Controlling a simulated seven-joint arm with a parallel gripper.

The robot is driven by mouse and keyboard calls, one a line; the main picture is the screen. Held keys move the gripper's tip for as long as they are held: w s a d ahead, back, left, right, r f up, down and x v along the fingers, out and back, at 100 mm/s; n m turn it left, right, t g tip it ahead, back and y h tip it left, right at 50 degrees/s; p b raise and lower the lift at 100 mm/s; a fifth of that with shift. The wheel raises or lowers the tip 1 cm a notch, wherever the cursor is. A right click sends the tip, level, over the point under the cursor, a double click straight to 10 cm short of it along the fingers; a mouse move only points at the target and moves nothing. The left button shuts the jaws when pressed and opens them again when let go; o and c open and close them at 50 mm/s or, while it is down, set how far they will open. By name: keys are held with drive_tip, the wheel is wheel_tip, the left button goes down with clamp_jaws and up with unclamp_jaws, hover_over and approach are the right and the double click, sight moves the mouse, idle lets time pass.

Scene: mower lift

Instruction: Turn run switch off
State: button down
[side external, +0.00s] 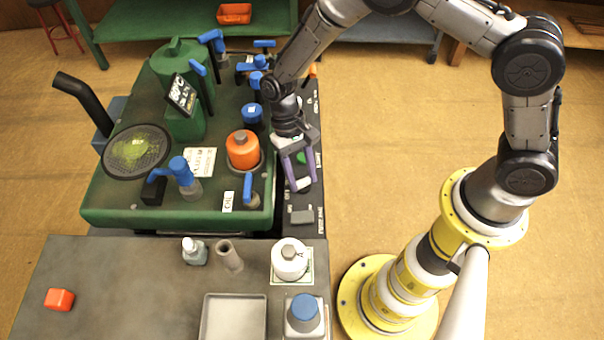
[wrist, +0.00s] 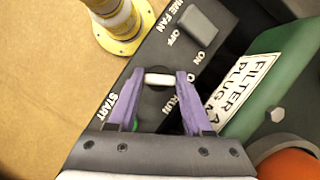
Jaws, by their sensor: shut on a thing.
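The run switch (wrist: 159,79) is a knob with a pale bar handle on the dark control panel. In the wrist view the bar lies crosswise between my fingertips, with the RUN lettering (wrist: 184,102) and an O mark to its right. My gripper (wrist: 161,81) has purple fingers and is shut on the ends of the bar.
The grey fume fan switch (wrist: 198,24) is just beyond the fingers. The green START button (wrist: 134,125) is partly hidden beside the left finger. An orange filter cap (side external: 242,150) and blue-handled valves stand left of my gripper on the green machine (side external: 120,206).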

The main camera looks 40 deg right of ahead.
drive_tip(key=shift+c, duration=1.6)
unclamp_jaws()
drive_tip(key=v, duration=1.4)
